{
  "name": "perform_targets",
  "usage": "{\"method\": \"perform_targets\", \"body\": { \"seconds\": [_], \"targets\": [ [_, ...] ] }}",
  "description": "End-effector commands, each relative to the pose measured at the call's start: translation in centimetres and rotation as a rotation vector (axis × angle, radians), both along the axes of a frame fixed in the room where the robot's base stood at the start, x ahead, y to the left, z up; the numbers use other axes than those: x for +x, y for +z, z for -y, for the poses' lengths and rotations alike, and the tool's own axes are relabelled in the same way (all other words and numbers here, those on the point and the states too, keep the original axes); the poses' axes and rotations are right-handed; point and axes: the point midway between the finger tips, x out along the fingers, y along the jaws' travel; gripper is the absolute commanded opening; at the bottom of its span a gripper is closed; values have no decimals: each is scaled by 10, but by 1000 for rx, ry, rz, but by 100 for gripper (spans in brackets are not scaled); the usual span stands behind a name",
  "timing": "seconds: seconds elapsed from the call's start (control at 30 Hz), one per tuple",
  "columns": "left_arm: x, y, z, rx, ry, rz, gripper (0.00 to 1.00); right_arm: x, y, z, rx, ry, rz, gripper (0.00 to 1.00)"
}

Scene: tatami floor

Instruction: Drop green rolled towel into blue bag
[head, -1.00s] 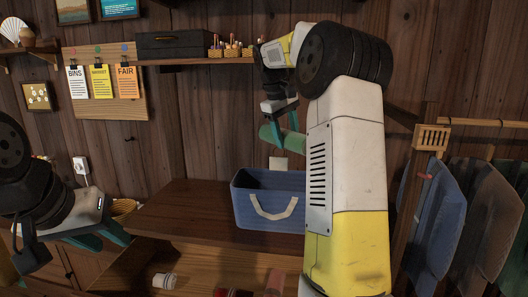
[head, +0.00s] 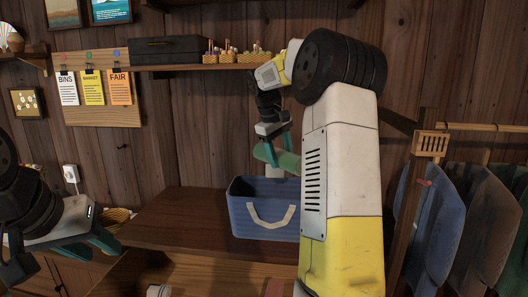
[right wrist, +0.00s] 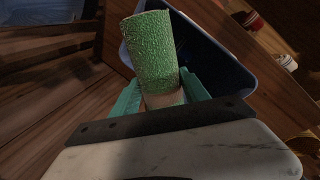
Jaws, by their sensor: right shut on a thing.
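The green rolled towel (head: 284,161) is held in my right gripper (head: 273,154), just above the back part of the blue bag (head: 262,222). The bag stands upright on the wooden bench, its pale handle hanging on the front. In the right wrist view the towel (right wrist: 153,55) sticks out from between the teal fingers (right wrist: 160,95), with the dark inside of the bag (right wrist: 222,62) behind and below it. My left gripper (head: 92,248) is low at the left, away from the bag; its teal fingers look spread and nothing shows between them.
The wooden bench (head: 180,222) is clear left of the bag. A wicker basket (head: 115,218) sits behind my left gripper. A shelf (head: 185,67) with a black case and small baskets is above. Clothes (head: 440,215) hang at the right.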

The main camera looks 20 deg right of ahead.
Motion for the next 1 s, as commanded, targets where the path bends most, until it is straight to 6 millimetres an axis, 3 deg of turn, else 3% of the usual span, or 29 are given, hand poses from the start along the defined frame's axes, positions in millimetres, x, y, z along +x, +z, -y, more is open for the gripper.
{"method": "perform_targets", "body": {
  "seconds": [0.13,0.17,0.27,0.67,1.0],
  "targets": [
    [0,0,0,0,0,0,36,0,0,0,0,0,0,10],
    [0,0,0,0,0,0,36,0,0,0,0,0,0,57],
    [0,0,0,0,0,0,36,0,0,0,0,0,0,77],
    [0,0,0,0,0,0,36,0,6,-2,0,1,2,79],
    [0,0,0,0,0,0,36,-6,58,-17,0,1,4,79]
  ]
}}
